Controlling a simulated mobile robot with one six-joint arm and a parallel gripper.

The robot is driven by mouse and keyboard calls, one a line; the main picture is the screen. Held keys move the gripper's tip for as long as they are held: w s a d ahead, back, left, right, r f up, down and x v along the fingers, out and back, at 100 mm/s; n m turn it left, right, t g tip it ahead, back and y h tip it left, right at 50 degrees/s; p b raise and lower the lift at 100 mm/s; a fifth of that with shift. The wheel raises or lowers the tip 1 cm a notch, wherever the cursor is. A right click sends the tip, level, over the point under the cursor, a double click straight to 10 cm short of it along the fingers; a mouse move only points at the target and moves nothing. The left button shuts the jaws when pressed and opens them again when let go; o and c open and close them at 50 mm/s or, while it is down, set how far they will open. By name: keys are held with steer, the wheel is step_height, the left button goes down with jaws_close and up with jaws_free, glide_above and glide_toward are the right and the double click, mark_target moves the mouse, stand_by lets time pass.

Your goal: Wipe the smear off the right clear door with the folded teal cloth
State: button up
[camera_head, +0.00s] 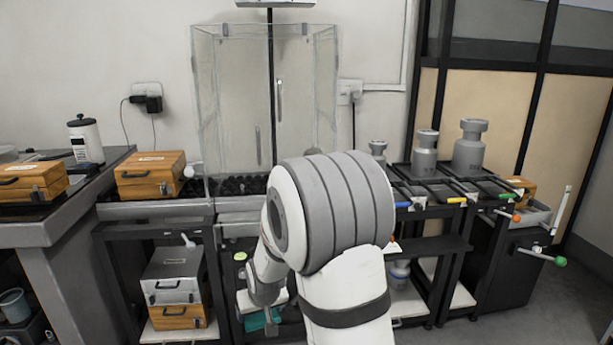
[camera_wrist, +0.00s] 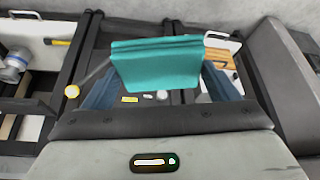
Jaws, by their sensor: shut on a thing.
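The folded teal cloth (camera_wrist: 155,65) is between the two dark fingers of my gripper (camera_wrist: 160,84) in the wrist view. My gripper is shut on it. In the head view the teal cloth (camera_head: 258,324) shows low, below the bench top, with my gripper (camera_head: 270,314) above it, partly hidden by my arm. The right clear door (camera_head: 300,85) is part of the tall clear enclosure on the bench, behind and above my gripper. A vertical handle is on it. My arm hides the lower right of the enclosure. I cannot clearly make out the smear.
Wooden boxes (camera_head: 150,175) stand left of the enclosure. Grey weights (camera_head: 469,147) stand on the right-hand tables, where coloured-tipped handles stick out. A lower shelf holds a silver case (camera_head: 172,275). Black table frames surround the space around my gripper.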

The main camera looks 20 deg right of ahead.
steer(key=w+d+r+m+t+h, duration=0.2)
steer(key=w+d+r+t, duration=0.65)
steer(key=w+r, duration=0.35)
steer(key=w+d+r+m+t+h+p, duration=0.1)
steer(key=w+d+r+t+h, duration=0.1)
steer(key=d+r+t, duration=0.35)
steer(key=w+d+r+t+h, duration=0.25)
steer(key=d+r, duration=0.35)
steer(key=r, duration=0.4)
steer(key=shift+w+d+p, duration=0.25)
steer(key=shift+w+p, duration=0.3)
steer(key=shift+w, duration=0.2)
steer(key=shift+w+d+p, duration=0.25)
steer(key=shift+w+p, duration=0.35)
steer(key=shift+w, duration=0.15)
steer(key=shift+w+d+p, duration=0.25)
steer(key=shift+w+p, duration=0.3)
steer(key=shift+w, duration=0.2)
steer(key=shift+w+d+f+b, duration=0.1)
steer(key=shift+w+d+b, duration=0.1)
steer(key=shift+w, duration=0.3)
steer(key=shift+w+d+b, duration=0.1)
steer(key=shift+w+b, duration=0.1)
steer(key=shift+w, duration=0.25)
